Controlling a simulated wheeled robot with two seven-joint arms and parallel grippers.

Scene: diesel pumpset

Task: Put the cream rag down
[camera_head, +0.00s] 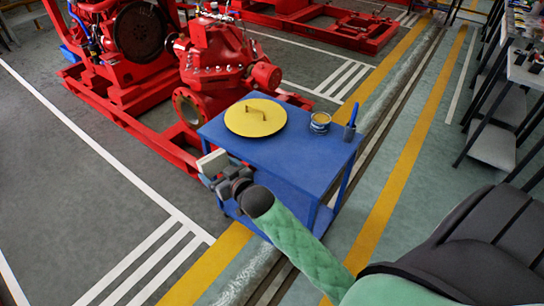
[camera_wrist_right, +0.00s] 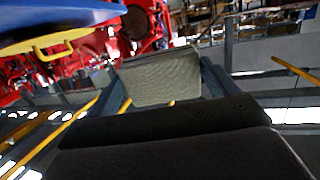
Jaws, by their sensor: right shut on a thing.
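The cream rag (camera_head: 211,160) is a small pale block-like piece at the left edge of the blue cart (camera_head: 305,164) in the head view. My right gripper (camera_head: 214,171) is shut on it. In the right wrist view, the rag (camera_wrist_right: 160,77) shows as a folded, woven pale cloth between the two fingers. In the head view it overlaps the cart's front left corner; I cannot tell whether it touches the cart. My left gripper is not in view.
On the cart top are a round yellow lid (camera_head: 255,118) with a handle, an open tin (camera_head: 320,122) and a dark blue holder (camera_head: 350,131). The cart top's front middle is clear. A red pump (camera_head: 214,68) stands behind the cart. A crowded bench (camera_head: 522,68) is at right.

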